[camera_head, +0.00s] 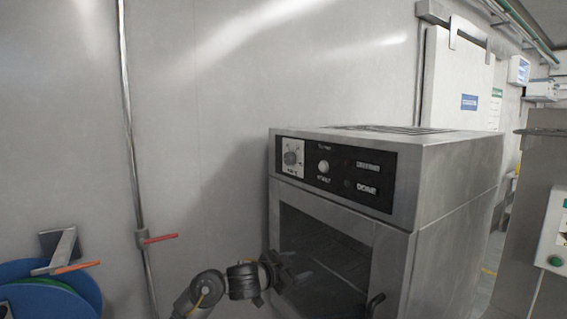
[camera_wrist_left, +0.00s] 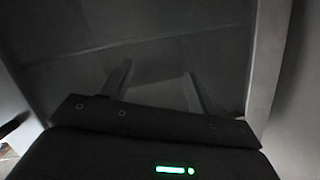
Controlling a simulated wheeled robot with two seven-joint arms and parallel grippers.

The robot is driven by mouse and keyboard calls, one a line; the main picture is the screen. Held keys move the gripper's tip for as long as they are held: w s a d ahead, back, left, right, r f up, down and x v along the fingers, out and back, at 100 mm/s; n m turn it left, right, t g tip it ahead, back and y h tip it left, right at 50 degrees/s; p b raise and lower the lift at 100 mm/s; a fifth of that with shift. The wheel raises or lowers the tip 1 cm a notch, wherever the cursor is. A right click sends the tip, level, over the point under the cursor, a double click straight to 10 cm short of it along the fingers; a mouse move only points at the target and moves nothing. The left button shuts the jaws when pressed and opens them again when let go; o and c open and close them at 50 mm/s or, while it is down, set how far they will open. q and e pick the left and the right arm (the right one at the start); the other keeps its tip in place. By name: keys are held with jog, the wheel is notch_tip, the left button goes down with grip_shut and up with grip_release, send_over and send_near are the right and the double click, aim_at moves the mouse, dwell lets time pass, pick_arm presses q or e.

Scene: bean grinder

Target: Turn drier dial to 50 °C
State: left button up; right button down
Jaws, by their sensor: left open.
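The drier (camera_head: 450,175) is a steel box with a dark glass door and a black control panel (camera_head: 338,172). Its dial (camera_head: 290,158) sits on a pale plate at the panel's left end; the setting is too small to read. A round white knob (camera_head: 323,166) is to its right. My left gripper (camera_head: 292,274) is in front of the glass door, below the panel and the dial. In the left wrist view its two fingers (camera_wrist_left: 158,90) are apart with nothing between them, facing a dark surface. The dial is not visible there. My right gripper is not in view.
A door handle (camera_head: 375,303) sticks out low on the drier door. A wall pipe (camera_head: 128,130) with a red lever (camera_head: 160,238) and a blue reel (camera_head: 45,290) stand at the left.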

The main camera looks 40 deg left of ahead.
pick_arm(q)
jog(key=a+r+t+h, duration=0.1)
jog(key=a+r, duration=0.3)
jog(key=r, duration=0.4)
jog(key=a+r+h, duration=0.1)
jog(key=a+r, duration=0.2)
jog(key=r, duration=0.5)
jog(key=t+h, duration=0.1)
jog(key=h, duration=0.1)
send_near(286, 160)
jog(key=p+x, duration=0.4)
jog(key=x, duration=0.4)
jog(key=shift+s+d+r+p, duration=0.1)
jog(key=shift+p, duration=0.3)
jog(key=shift+w+d, duration=0.1)
jog(key=shift+w, duration=0.35)
jog(key=c, duration=1)
jog(key=shift+m, duration=0.4)
